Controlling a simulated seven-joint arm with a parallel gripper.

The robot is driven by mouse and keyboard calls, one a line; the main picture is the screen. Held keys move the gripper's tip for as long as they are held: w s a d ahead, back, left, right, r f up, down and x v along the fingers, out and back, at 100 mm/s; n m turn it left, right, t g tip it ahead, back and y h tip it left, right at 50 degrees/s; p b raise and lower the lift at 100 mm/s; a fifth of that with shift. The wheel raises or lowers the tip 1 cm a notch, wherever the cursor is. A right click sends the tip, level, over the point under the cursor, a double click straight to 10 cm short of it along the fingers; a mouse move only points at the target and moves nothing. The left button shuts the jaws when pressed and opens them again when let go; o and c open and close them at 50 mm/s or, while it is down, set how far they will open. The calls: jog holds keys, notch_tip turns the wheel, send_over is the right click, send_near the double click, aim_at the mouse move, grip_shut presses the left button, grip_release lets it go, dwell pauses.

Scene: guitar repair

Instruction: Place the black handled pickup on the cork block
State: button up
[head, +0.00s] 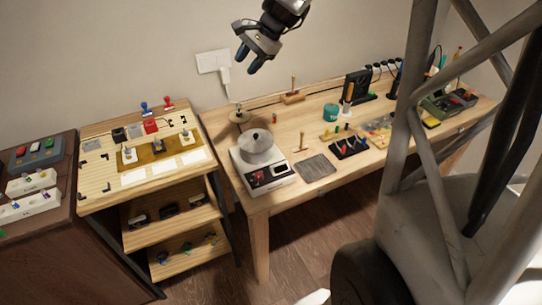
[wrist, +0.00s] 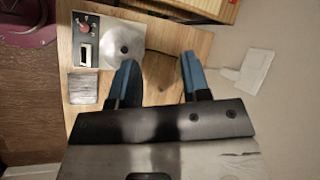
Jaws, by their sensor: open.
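My gripper (head: 249,60) is open and empty, high above the back of the benches near the wall. Its two blue fingers also show apart in the wrist view (wrist: 157,62). On the left wooden stand, a flat brown-gold piece (head: 160,164) that may be the cork block carries small upright handled parts. Several dark pieces (head: 168,210), possibly pickups, lie on the stand's middle shelf, and smaller ones with coloured tips (head: 187,251) lie on the lower shelf. I cannot tell which is the black handled pickup.
A white machine with a grey domed top (head: 258,148) stands on the workbench, also in the wrist view (wrist: 122,42), beside a grey mat (head: 316,168). Red (head: 151,126) and black (head: 119,135) blocks sit on the stand. A wall socket (head: 212,62) is close to my gripper.

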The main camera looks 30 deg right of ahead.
jog(key=s+a+n+h, duration=0.2)
jog(key=s+a+n, duration=0.1)
jog(key=s, duration=0.8)
jog(key=s+a+f+n+h, duration=0.1)
jog(key=s+n, duration=0.4)
jog(key=s, duration=0.6)
jog(key=s+a+f+n+h, duration=0.1)
jog(key=s+a+n+h, duration=0.2)
jog(key=s, duration=0.8)
jog(key=shift+s+a+f+n+h, duration=0.15)
jog(key=shift+s+a+n+h, duration=0.15)
jog(key=shift+a+n, duration=0.7)
jog(key=shift+a+m, duration=0.3)
